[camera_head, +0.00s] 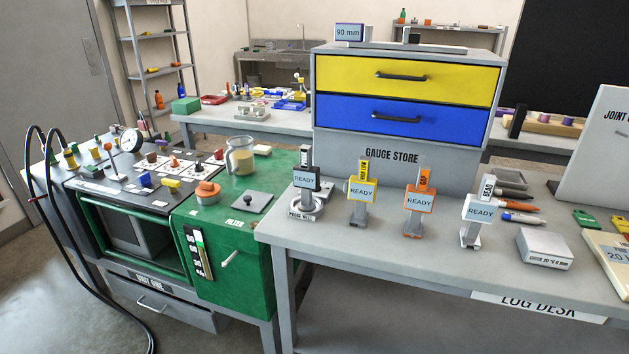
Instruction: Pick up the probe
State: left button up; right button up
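A dark upright device (308,157) with a light-blue READY sign (305,180) stands at the left front of the grey desk. Its foot is in a pale round nest (318,209) whose front label appears to read PROBE NEST. This device seems to be the probe, though its small label is too small to read surely. To its right stand similar upright gauges with READY signs: a yellow one (359,189), an orange one (421,196) and a white one (482,206). Neither of my grippers is in view.
The gauge store (402,143) with yellow and blue drawers stands behind the gauges. A green fusion cart (240,270) with a jug (240,157) and black hoses is at left. A white box (544,247) and pens lie right of the gauges. The desk's front strip is clear.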

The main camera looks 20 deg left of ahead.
aim_at(305, 176)
jog(key=k, duration=0.55)
jog(key=u, duration=1)
jog(key=i, duration=0.65)
jog(key=u, duration=0.45)
jog(key=i, duration=0.85)
jog(key=z, duration=0.4)
